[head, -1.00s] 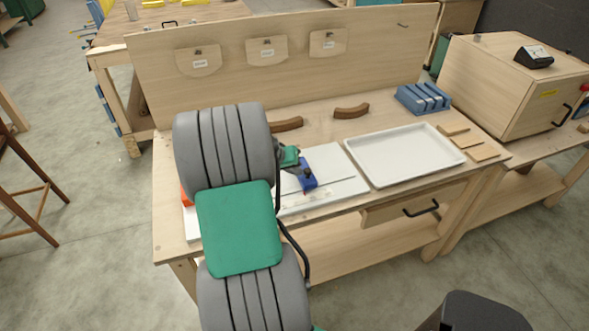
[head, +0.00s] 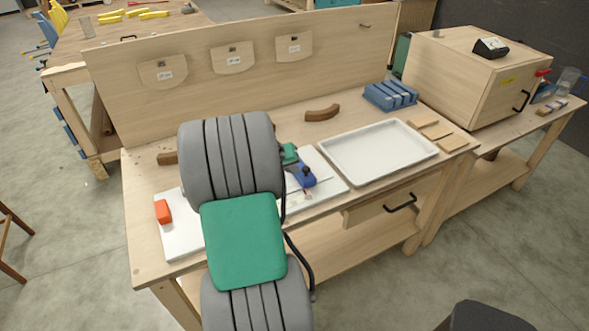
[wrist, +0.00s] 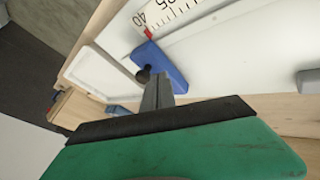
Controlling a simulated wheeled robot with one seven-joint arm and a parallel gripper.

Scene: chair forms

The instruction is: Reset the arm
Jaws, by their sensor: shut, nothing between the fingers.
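My gripper (wrist: 158,92) shows in the wrist view as narrow grey fingers in front of a green and black body. The fingers are together with nothing between them. They point toward a blue block with a black knob (wrist: 165,66) on a white board with a ruler scale; whether they touch it I cannot tell. In the head view the blue block (head: 306,179) sits on the white board (head: 328,174), just right of the green end of my arm. My grey and green arm links cover the middle of the board, and the fingertips are hidden there.
An orange block (head: 163,211) lies at the board's left end. A white tray (head: 378,152), wooden plates (head: 437,131) and a blue slotted rack (head: 391,95) stand to the right. Curved brown pieces (head: 322,113) lie behind. An upright panel (head: 240,62) closes the bench's back.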

